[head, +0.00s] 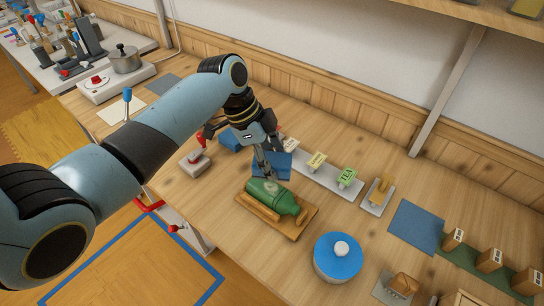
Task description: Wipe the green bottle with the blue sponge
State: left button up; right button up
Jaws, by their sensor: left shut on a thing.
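The green bottle (284,202) lies on its side on a wooden cradle board (268,221) in the middle of the table. My left gripper (268,172) comes down just behind the bottle, shut on the blue sponge (284,163). The sponge is close to the bottle's far side; I cannot tell if they touch. The fingers hide part of the sponge. My right gripper is not in view.
A red-handled stand (196,158) is left of the gripper. A tray of labelled blocks (317,161) lies behind. A blue-lidded jar (338,256) stands front right. A blue mat (417,225) and labelled wooden blocks (489,261) lie at the right.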

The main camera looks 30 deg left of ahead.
pick_arm(q)
jog(key=shift+r, duration=0.1)
jog(key=shift+f+b, duration=1.65)
jog(key=shift+f, duration=1.05)
jog(key=shift+r, duration=0.1)
jog(key=shift+p, duration=0.35)
jog(key=shift+w, duration=0.1)
